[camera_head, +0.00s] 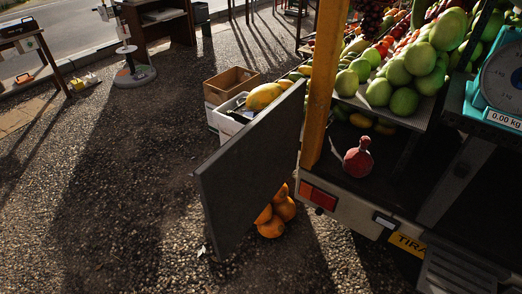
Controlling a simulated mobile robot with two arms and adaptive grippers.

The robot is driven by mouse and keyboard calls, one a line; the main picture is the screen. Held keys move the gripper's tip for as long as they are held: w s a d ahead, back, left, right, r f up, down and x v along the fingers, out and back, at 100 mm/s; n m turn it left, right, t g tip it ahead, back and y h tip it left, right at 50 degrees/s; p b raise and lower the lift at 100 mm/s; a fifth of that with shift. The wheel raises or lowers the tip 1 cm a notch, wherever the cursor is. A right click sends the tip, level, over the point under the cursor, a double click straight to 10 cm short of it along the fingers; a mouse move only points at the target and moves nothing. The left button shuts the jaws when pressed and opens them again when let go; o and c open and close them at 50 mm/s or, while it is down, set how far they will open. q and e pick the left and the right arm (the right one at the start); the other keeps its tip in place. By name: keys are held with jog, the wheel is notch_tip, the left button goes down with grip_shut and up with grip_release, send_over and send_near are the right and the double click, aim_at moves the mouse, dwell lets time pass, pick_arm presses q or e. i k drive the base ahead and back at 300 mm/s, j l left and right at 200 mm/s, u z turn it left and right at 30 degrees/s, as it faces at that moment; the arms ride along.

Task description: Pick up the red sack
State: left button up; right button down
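A small red sack (358,160) with a tied, narrow neck stands upright on the dark truck bed (380,190), right of the yellow post. It sits below the shelf of green fruit, near the rear edge of the bed. Nothing touches it from above. Neither of my grippers shows in the head view.
An open dark tailgate panel (250,165) juts out left of the yellow post (325,80). Green fruit (405,75) fills the shelf above the sack. A teal scale (495,90) stands at the right. Orange pumpkins (275,215) and crates (230,82) are on the gravel. Open gravel lies left.

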aim_at(358, 162)
jog(key=j+z, duration=0.15)
jog(key=z, duration=0.2)
jog(key=i+j+z, duration=0.1)
jog(key=z, duration=0.25)
jog(key=j+z, duration=0.2)
jog(key=z, duration=0.2)
